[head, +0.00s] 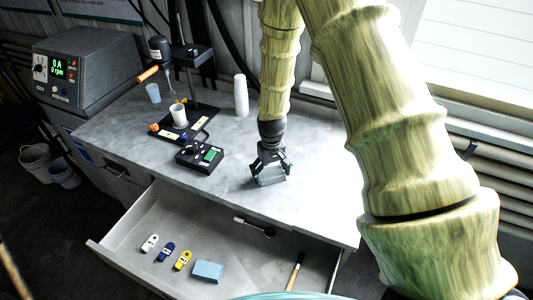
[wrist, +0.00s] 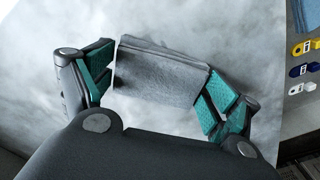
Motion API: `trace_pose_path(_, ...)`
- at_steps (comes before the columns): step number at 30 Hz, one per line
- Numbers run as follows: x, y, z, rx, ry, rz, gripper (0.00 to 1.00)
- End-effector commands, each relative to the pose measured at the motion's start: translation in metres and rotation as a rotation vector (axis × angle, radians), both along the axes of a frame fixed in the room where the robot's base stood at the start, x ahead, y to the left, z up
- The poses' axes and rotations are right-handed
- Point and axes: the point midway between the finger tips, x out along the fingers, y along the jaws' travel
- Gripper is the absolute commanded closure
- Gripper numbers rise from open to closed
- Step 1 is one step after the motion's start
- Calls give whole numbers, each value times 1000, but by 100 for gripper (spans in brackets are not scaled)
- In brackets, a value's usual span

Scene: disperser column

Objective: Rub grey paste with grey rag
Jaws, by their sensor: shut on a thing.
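My gripper (head: 268,172) is over the right part of the worktop, pointing down. It is shut on a folded grey rag (head: 271,177). In the wrist view the rag (wrist: 162,70) sits between the teal finger pads of my gripper (wrist: 155,85), one on each side. The rag is low, at or very near the worktop; whether it touches cannot be told. The grey paste is not clear as a separate thing; the worktop (wrist: 255,50) shows mottled grey smears around the rag.
The open drawer (head: 130,238) in front holds several coloured tags, a blue block (head: 208,271) and a brush (head: 294,272). On the worktop stand a black device (head: 199,156), a white cup (head: 178,115) on a stand and a white bottle (head: 241,95). A control box (head: 85,68) is at left.

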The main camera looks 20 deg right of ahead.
Motion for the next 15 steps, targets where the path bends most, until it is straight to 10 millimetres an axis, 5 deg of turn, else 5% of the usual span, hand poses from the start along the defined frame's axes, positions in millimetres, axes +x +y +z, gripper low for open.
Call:
trace_pose_path(2, 0, 4, -5, 0, 3, -1, 46)
trace_pose_path(6, 2, 4, 24, 0, -2, -1, 46)
trace_pose_path(15, 1, 5, 49, 0, 1, -1, 46)
